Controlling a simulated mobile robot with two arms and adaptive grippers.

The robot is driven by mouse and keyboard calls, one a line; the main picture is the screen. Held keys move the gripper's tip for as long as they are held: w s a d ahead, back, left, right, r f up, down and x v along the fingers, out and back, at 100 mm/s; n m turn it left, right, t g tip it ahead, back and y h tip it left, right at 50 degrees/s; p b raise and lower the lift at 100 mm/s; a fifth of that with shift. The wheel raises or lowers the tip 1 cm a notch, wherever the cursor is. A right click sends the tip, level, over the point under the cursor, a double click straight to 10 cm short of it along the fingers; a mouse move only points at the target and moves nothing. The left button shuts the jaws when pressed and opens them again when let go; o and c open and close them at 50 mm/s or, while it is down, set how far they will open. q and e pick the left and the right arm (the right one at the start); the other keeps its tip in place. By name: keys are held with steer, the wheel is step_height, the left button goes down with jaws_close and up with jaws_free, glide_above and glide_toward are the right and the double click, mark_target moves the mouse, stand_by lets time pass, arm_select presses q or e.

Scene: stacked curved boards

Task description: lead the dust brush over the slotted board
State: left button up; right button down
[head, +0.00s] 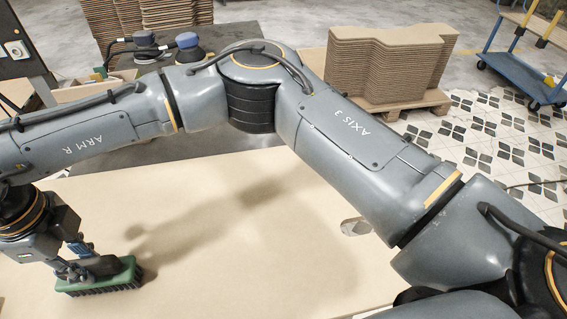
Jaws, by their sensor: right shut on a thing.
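The pale slotted board (250,270) lies flat and fills the lower middle of the head view. My right arm reaches across the picture from the right. My right gripper (80,268) is at the lower left, shut on the dust brush (128,276). The brush has a green body and dark bristles pointing down at the board's surface. I cannot tell for sure whether the bristles touch it. A small grey opening or patch shows in the board beside my arm, near its right side. My arm hides part of the board. My left gripper is not in view.
Behind the board, a dark table (130,152) carries two sanders, one with a blue top (187,40). Stacked curved boards (385,65) stand on a pallet at the back right. A blue cart (520,75) is at the far right. The board's middle is clear.

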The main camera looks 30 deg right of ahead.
mark_target(103, 260)
steer(key=shift+d+f+b, duration=0.1)
steer(key=shift+d+b, duration=0.2)
steer(key=shift+s+d+f+b, duration=0.1)
steer(key=shift+s+d+b, duration=0.15)
steer(key=shift+d, duration=0.25)
steer(key=shift+s+d+b, duration=0.1)
steer(key=shift+d+b, duration=0.25)
steer(key=shift+d, duration=0.1)
steer(key=shift+s+d, duration=0.15)
steer(key=shift+d, duration=0.2)
